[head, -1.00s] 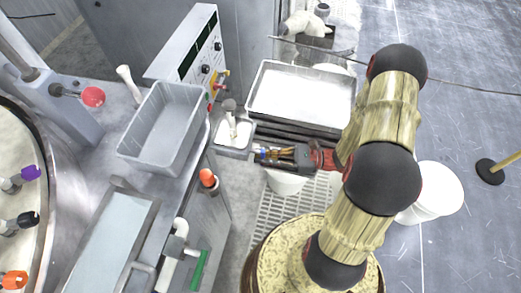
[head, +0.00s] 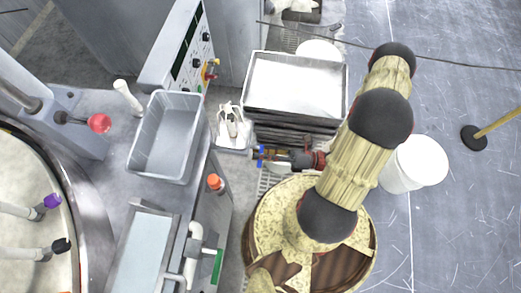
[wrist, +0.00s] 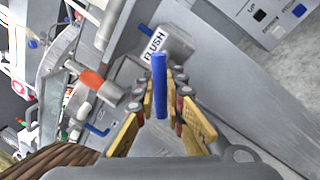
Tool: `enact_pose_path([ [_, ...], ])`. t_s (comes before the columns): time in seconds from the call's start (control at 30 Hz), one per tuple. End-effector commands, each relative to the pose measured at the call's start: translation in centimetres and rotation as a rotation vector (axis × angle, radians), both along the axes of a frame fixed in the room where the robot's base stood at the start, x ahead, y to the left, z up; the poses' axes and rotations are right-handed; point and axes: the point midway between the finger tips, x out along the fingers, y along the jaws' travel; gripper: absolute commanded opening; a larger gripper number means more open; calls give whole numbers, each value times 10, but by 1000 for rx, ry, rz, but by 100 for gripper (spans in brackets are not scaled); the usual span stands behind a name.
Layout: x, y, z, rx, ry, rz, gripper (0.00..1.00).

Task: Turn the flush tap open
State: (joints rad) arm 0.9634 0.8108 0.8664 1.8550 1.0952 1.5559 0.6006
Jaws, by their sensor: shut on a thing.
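The flush tap has a blue lever (wrist: 159,88) that stands between my gripper's fingers in the wrist view. A grey block with a "FLUSH" label (wrist: 154,46) is just behind it. My gripper (wrist: 163,92) is shut on the blue lever, with a yellow-padded finger on each side. In the head view my gripper (head: 264,157) is low beside the bench's right side, below the tray stack, with a bit of blue at its tip. The tap's body is mostly hidden there.
An orange knob (head: 215,182) on the bench side is close to my gripper. A stack of metal trays (head: 295,85) stands just above it. A grey bin (head: 166,138) sits on the bench. A white bucket (head: 414,164) stands at right; floor beyond is open.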

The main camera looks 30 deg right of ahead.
Motion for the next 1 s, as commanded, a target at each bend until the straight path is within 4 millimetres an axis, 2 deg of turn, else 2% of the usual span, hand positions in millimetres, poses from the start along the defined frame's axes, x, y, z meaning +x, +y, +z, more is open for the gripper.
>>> enact_pose_path([
  [0.5,-3,2,11,258,358,-2,0],
  [1.0,-3,2,14,362,501,-3,0],
])
